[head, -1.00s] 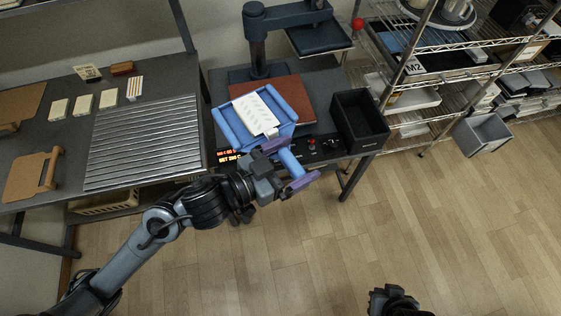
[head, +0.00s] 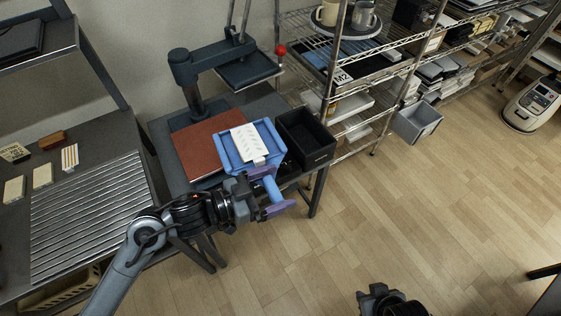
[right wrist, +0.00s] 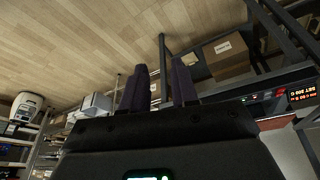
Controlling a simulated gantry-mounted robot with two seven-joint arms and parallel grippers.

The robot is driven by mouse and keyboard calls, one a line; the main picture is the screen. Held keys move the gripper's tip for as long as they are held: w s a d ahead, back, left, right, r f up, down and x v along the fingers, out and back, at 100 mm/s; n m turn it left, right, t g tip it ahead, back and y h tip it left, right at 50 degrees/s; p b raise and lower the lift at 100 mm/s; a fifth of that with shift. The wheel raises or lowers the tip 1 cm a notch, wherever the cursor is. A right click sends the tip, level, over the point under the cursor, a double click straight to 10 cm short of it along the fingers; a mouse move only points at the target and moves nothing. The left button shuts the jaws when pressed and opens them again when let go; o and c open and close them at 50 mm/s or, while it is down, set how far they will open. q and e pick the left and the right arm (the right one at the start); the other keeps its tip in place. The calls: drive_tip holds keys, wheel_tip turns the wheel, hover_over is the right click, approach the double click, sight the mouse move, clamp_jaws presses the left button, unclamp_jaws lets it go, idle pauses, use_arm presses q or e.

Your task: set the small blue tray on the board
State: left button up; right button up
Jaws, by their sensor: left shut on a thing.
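The small blue tray (head: 228,155) has a handle (head: 271,188) at its front and carries a white printed sheet or tile (head: 248,141). My left gripper (head: 268,193) is shut on the handle, in front of the press table. The tray overlaps the right part of a red-brown board (head: 196,150) under the press; whether it touches the board cannot be told. My right gripper is low in the head view (head: 388,300). In the right wrist view its fingers (right wrist: 161,88) stand apart with nothing between them.
A black bin (head: 306,138) stands close to the tray's right side. The press arm and its plate (head: 246,70) hang behind and above the board. A wire shelf (head: 330,85) stands at the back, with a grey bin (head: 416,122) beside it. The floor to the right is largely clear.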

drive_tip(key=o, duration=0.4)
drive_tip(key=w+a+r+t, duration=0.1)
drive_tip(key=w+a, duration=0.1)
drive_tip(key=w, duration=0.2)
drive_tip(key=w+a+r+t+y, duration=0.1)
drive_tip(key=w, duration=0.4)
drive_tip(key=w+a+r+t, duration=0.2)
drive_tip(key=w, duration=0.2)
drive_tip(key=shift+w+a+r+m, duration=0.1)
drive_tip(key=shift+w+a+m, duration=0.25)
drive_tip(key=shift+m, duration=0.05)
use_arm(q)
drive_tip(key=shift+r, duration=0.1)
use_arm(e)
wheel_tip(320, 180, up, 20)
drive_tip(key=n+g+y, duration=0.1)
drive_tip(key=n+y, duration=0.3)
drive_tip(key=y, duration=0.5)
hover_over(277, 152)
drive_tip(key=s, duration=0.3)
drive_tip(key=d+r+n+g+h, duration=0.1)
drive_tip(key=d+r+g+h, duration=0.35)
drive_tip(key=d, duration=0.25)
drive_tip(key=shift+t, duration=0.25)
drive_tip(key=x, duration=1.1)
drive_tip(key=shift+s+d+f, duration=0.1)
drive_tip(key=shift+s+f, duration=0.25)
drive_tip(key=shift+f, duration=0.15)
drive_tip(key=shift+c, duration=0.2)
